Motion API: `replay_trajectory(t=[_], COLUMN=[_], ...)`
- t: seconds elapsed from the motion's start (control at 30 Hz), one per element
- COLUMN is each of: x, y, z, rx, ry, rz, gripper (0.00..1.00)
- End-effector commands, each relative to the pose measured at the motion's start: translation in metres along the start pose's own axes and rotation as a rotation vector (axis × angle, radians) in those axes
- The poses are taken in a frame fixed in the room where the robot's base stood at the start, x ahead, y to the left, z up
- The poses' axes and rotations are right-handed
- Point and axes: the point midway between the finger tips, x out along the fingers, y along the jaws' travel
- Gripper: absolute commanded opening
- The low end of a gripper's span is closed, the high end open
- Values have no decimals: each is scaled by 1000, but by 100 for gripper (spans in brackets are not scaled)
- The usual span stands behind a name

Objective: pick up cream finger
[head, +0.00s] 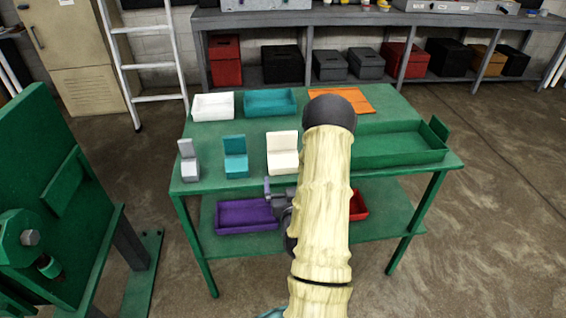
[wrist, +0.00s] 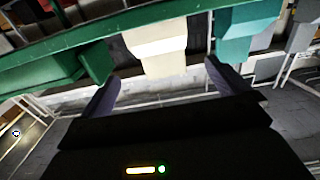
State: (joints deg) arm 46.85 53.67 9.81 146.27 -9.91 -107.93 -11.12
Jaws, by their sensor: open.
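The cream finger (head: 283,158) is an L-shaped block, standing upright near the front edge of the green table (head: 240,183). In the wrist view the cream finger (wrist: 158,58) lies ahead, roughly in line with the gap between my fingertips. My gripper (wrist: 163,80) is open and empty. In the head view my gripper (head: 278,188) shows partly at the table's front edge, just below the cream finger; my arm hides the rest. A teal finger (head: 235,161) of similar shape stands to its left, also in the wrist view (wrist: 240,38). A grey finger (head: 188,162) stands farther left.
Behind are a white tray (head: 213,107), a teal tray (head: 269,102) and an orange panel (head: 355,98). A green tray (head: 400,150) lies right of my arm. The lower shelf holds a purple tray (head: 246,216) and a red tray (head: 359,205). A green machine stands left.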

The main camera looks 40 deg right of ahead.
Motion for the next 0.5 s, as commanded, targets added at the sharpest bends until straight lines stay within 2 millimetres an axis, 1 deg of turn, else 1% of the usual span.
replay_trajectory(t=[0.03,0.07,0.17,0.3,0.4,0.5], x=[8,12,26,50,63,69], y=[1,1,1,1,1,1], z=[4,4,0,-2,-2,-1], rx=[0,0,1,1,1,1], ry=[9,7,6,5,2,2], rz=[2,2,2,2,2,2], gripper=[100,100,100,100,100,100])
